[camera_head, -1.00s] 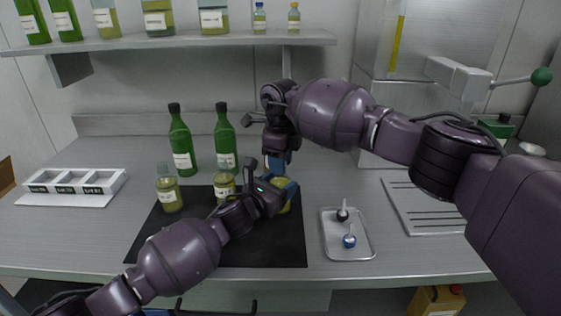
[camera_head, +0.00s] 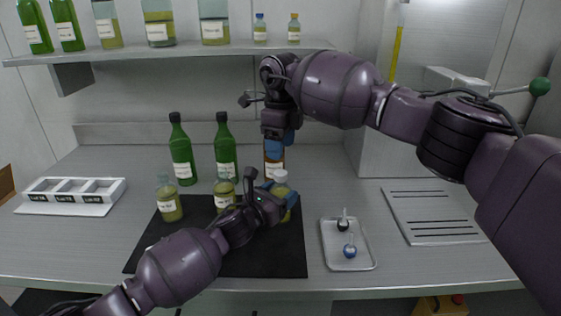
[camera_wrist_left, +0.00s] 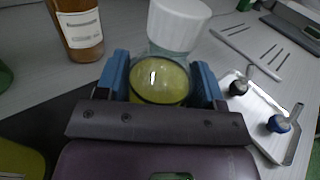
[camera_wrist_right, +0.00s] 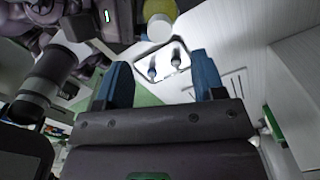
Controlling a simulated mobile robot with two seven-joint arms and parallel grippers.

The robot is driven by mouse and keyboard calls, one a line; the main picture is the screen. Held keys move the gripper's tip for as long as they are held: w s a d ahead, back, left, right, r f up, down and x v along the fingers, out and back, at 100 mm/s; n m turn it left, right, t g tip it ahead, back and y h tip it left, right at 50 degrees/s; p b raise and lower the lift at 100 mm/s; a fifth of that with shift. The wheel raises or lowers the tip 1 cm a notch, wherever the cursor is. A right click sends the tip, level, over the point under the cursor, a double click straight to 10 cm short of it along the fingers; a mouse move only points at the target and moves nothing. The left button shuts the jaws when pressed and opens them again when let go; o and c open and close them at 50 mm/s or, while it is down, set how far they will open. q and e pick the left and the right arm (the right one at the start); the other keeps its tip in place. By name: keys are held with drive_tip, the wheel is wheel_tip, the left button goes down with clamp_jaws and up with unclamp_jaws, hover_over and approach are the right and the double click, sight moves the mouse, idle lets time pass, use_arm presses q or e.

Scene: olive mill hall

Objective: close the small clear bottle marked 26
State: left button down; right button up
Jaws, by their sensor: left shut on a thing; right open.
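A small clear bottle (camera_head: 281,189) with yellow-green liquid stands at the right side of the black mat (camera_head: 270,258). A white cap (camera_head: 280,175) sits on top of its neck; whether it is fully tight I cannot tell. Its label is hidden, so no number shows. My left gripper (camera_head: 279,197) is shut around the bottle's body. In the left wrist view the bottle (camera_wrist_left: 160,78) is between the blue fingers, below the white cap (camera_wrist_left: 178,24). My right gripper (camera_head: 277,146) is above and behind the bottle, open and empty. The right wrist view shows the cap (camera_wrist_right: 160,28) beyond its fingers (camera_wrist_right: 160,85).
Two other small bottles (camera_head: 169,203) (camera_head: 225,194) stand on the mat. Two green bottles (camera_head: 182,155) (camera_head: 225,152) and an amber bottle (camera_head: 274,169) stand behind. A metal tray (camera_head: 363,262) with two small bulbed items lies right. A white rack (camera_head: 70,208) is at left.

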wheel_tip(320, 180, up, 4)
drive_tip(key=shift+r, duration=0.25)
use_arm(q)
drive_tip(key=shift+c, duration=0.8)
unclamp_jaws()
drive_tip(key=shift+s+a, duration=0.4)
drive_tip(key=shift+s, duration=0.05)
drive_tip(key=p+v, duration=0.1)
drive_tip(key=v, duration=0.7)
drive_tip(key=shift+s, duration=0.15)
drive_tip(key=shift+s+a, duration=0.4)
drive_tip(key=shift+s, duration=0.15)
use_arm(e)
drive_tip(key=shift+s+r, duration=0.15)
drive_tip(key=shift+r, duration=0.65)
drive_tip(key=shift+s+r, duration=0.1)
drive_tip(key=shift+r, duration=0.65)
